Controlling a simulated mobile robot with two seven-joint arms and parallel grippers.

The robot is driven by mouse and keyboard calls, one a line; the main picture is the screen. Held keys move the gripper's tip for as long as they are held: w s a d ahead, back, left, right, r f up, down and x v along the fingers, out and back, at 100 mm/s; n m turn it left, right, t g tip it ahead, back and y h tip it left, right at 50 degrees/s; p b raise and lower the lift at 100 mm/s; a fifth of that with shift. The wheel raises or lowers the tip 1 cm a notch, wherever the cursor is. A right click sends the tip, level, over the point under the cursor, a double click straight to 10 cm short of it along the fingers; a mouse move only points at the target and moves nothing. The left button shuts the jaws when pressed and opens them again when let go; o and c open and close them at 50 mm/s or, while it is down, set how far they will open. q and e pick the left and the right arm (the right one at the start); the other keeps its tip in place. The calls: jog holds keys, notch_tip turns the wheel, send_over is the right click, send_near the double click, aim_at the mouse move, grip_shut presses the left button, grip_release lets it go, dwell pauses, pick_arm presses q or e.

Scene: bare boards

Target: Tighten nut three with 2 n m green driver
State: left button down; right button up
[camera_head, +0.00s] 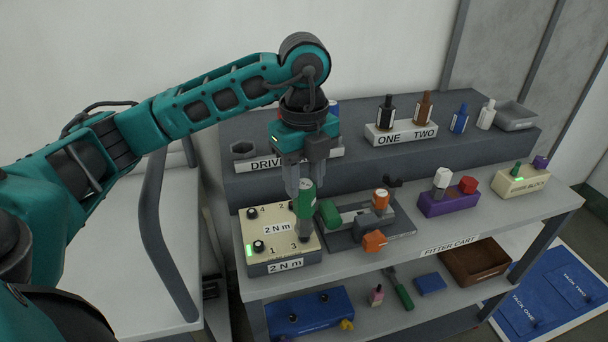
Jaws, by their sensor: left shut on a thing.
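The cream-topped block (270,218), labelled "2 N m" and numbered 1 to 4, sits at the left end of the cart's upper shelf. Dark nuts show by number 4 (252,213) and number 1 (259,246). My left gripper (306,190) points down and is shut on the green driver (306,204). The driver stands about upright over the block's right side, its dark lower end close to the number 3. It hides the nut there, so I cannot tell whether it touches it. My right gripper is not in view.
Right of the block, a grey fixture (368,223) holds a green cylinder (330,214) and orange parts. A purple block (448,201) and a cream block (521,181) stand further right. Behind is a raised dark step with a "DRIVERS" rack partly hidden by my gripper and bottles (386,112).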

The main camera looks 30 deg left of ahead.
pick_arm(q)
jog(key=shift+f+b, duration=0.85)
jog(key=shift+f, duration=0.25)
dwell(0.6)
jog(key=shift+m+b, duration=0.5)
jog(key=shift+m, duration=1.4)
jog(key=shift+m+b, duration=0.45)
jog(key=shift+m, duration=1.65)
jog(key=shift+r+p, duration=0.85)
jog(key=shift+r, duration=0.3)
notch_tip(320, 180, up, 3)
jog(key=shift+f+p, duration=0.1)
jog(key=shift+p, duration=1)
jog(key=shift+r, duration=1.1)
